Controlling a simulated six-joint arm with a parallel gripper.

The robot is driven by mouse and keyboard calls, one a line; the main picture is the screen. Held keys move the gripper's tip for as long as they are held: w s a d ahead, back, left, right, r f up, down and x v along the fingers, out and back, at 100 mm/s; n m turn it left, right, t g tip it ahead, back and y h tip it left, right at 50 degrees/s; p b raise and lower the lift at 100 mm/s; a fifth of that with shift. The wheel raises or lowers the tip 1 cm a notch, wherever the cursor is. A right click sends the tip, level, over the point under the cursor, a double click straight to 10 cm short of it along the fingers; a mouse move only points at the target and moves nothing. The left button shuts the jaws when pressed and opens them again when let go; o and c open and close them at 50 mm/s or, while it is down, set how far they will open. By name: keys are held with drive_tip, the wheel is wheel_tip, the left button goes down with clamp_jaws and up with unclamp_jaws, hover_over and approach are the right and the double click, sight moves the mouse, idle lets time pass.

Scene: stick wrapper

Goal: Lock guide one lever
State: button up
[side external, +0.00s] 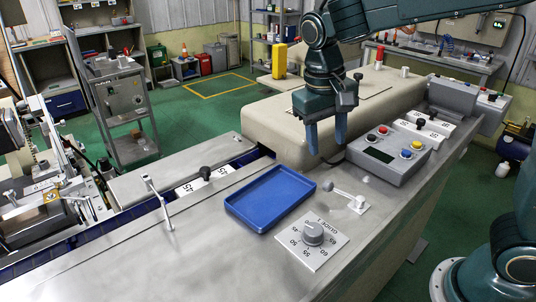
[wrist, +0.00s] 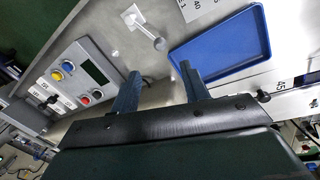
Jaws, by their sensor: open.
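The guide one dial (side external: 313,233) is a grey knob on a white numbered plate labelled GUIDE 1, at the front of the metal counter. Beside it, a small metal lever (side external: 345,195) stands on a white plate, its arm and ball end reaching toward the blue tray. In the wrist view the lever (wrist: 146,32) is at the top middle, with its ball end toward my fingers. My gripper (side external: 327,143) is open and empty, pointing down above the counter, behind the lever in the side view. Its two fingers (wrist: 162,80) are apart in the wrist view.
A blue tray (side external: 232,209) lies left of the lever. A grey control box (side external: 412,160) with coloured buttons stands to the right. A second, taller lever (side external: 155,200) and a black knob by a scale (side external: 205,173) are farther left.

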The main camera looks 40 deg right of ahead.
sight(328, 182)
drive_tip(key=f, duration=0.4)
drive_tip(key=d+f, duration=0.1)
drive_tip(key=f, duration=0.2)
drive_tip(key=d+f, duration=0.1)
drive_tip(key=f, duration=0.3)
drive_tip(key=shift+s+f, duration=0.3)
drive_tip(key=shift+f, duration=0.05)
drive_tip(key=shift+a, duration=0.1)
clamp_jaws()
